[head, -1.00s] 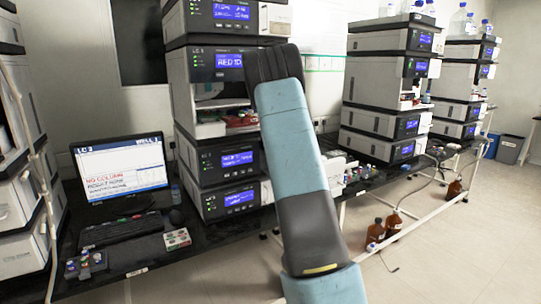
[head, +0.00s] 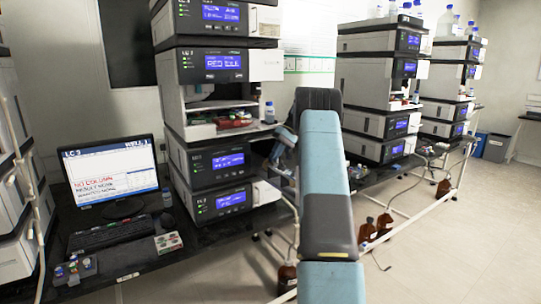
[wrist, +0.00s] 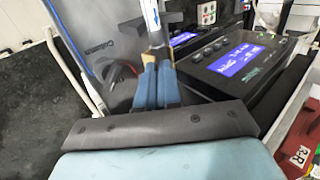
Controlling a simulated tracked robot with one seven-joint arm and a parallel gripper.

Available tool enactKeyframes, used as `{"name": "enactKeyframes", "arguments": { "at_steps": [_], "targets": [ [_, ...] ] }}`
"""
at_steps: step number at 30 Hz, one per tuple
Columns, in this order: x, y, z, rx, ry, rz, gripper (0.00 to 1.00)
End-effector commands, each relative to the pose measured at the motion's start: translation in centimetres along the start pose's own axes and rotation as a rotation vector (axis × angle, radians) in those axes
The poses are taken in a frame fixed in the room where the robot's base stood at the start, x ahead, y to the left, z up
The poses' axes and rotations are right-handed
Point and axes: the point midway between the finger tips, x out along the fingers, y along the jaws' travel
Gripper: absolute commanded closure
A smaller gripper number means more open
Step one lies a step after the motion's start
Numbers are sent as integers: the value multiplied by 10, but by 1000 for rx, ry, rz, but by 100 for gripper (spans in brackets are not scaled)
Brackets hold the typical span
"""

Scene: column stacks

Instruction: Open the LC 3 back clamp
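The LC 3 stack (head: 212,110) stands beside the monitor in the head view, with an open bay (head: 200,110) in it. I cannot pick out the back clamp in either view. My gripper shows in the wrist view (wrist: 156,75), its two blue fingers close together. Between the fingertips is a slim tan-ended rod with a white label and blue arrow, which looks like a column (wrist: 152,20). In the head view my forearm hides most of the gripper, to the right of the stack's lower modules.
The monitor (head: 108,170) reads LC 3 and NO COLUMN. A bottle (head: 269,112) stands by the bay. Brown bottles (head: 367,232) stand on the floor. A module screen (wrist: 240,62) is close at right in the wrist view.

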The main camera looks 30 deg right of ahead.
Motion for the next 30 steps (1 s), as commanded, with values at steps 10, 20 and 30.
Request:
{"name": "enactKeyframes", "arguments": {
  "at_steps": [10,20,30],
  "targets": [
    [3,10,0,4,-2,-136,100],
    [4,12,0,5,-3,-160,100],
    [3,12,0,5,-3,-159,84]
  ]
}}
